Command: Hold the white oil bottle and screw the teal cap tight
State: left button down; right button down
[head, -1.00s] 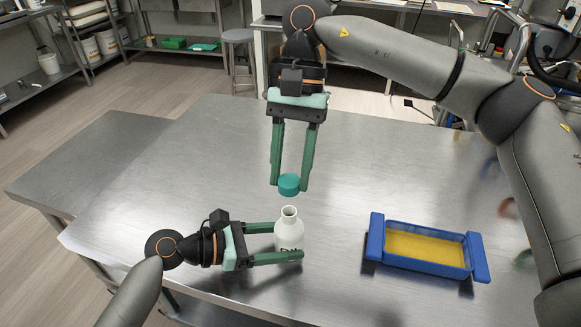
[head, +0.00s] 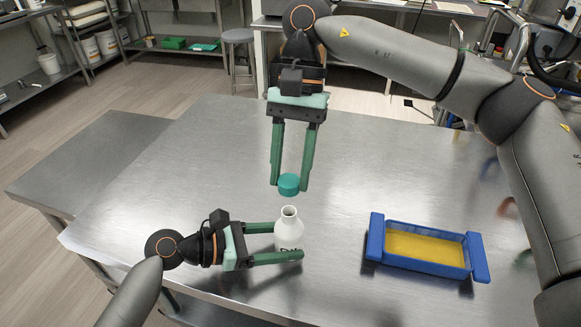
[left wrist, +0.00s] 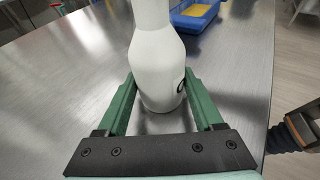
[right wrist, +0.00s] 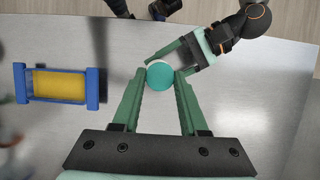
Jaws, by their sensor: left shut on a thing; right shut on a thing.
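The white oil bottle (head: 288,229) stands upright on the steel table with its neck open at the top. My left gripper (head: 301,240) is shut on the bottle's body from the left. The left wrist view shows the bottle (left wrist: 156,65) between the two green fingers. The teal cap (head: 289,184) is above the bottle neck, with a visible gap between them. My right gripper (head: 289,186) points down and is shut on the cap. In the right wrist view the cap (right wrist: 160,76) sits between the fingertips and hides most of the bottle.
A blue tray (head: 372,238) with a yellow filling lies on the table to the right of the bottle. The table (head: 200,170) around the bottle is clear. A stool (head: 238,38) and shelves stand beyond the table.

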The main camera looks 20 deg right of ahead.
aim_at(289, 212)
jog(key=m+t, duration=0.1)
jog(key=m, duration=0.2)
jog(key=shift+s+y, duration=0.15)
jog(key=shift+y, duration=0.25)
jog(key=shift+d+r+m+t+y, duration=0.15)
jog(key=shift+m+t+y, duration=0.25)
jog(key=shift+m, duration=1.1)
jog(key=shift+f, duration=2.65)
jog(key=shift+f, duration=0.15)
jog(key=shift+f, duration=0.5)
